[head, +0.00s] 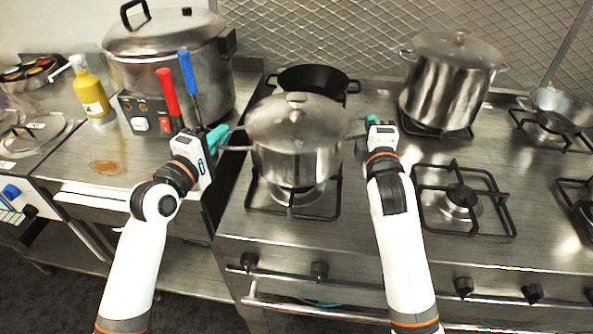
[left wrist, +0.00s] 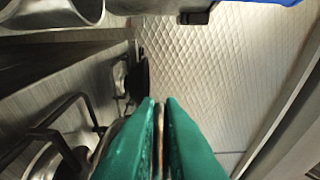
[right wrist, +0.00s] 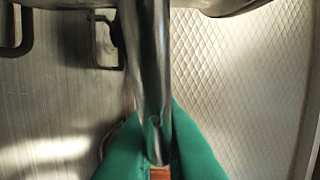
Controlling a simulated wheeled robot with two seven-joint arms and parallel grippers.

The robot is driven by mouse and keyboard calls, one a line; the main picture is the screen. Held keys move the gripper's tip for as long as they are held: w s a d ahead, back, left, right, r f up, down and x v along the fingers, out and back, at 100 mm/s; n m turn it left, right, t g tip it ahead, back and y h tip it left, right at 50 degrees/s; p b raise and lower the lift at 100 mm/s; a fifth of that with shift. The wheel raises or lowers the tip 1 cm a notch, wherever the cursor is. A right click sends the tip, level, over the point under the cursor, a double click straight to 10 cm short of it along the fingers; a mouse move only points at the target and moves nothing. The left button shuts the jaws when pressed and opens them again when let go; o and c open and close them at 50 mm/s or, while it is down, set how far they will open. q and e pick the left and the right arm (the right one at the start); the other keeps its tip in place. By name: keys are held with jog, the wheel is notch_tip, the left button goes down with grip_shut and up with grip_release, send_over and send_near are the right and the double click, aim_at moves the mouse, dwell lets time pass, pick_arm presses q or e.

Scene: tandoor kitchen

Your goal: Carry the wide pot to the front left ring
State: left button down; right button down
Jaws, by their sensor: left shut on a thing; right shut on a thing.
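The wide pot (head: 295,150) is a lidded steel pot with a handle at each side, upright at the front left ring (head: 293,200). I cannot tell whether its base touches the grate or is just above it. My left gripper (head: 220,136) is shut on the pot's left handle (head: 238,147). My right gripper (head: 372,124) is shut on the pot's right handle (head: 356,135), and the right wrist view shows the metal handle (right wrist: 152,70) between the green fingers.
A black pan (head: 312,78) sits behind the pot on the rear left ring. A tall lidded pot (head: 452,82) stands at the back right, with a wok (head: 562,108) beyond. The front middle ring (head: 460,196) is empty. A large cooker (head: 170,65) and yellow bottle (head: 92,95) stand left.

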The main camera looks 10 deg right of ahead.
pick_arm(q)
jog(key=shift+r, duration=0.15)
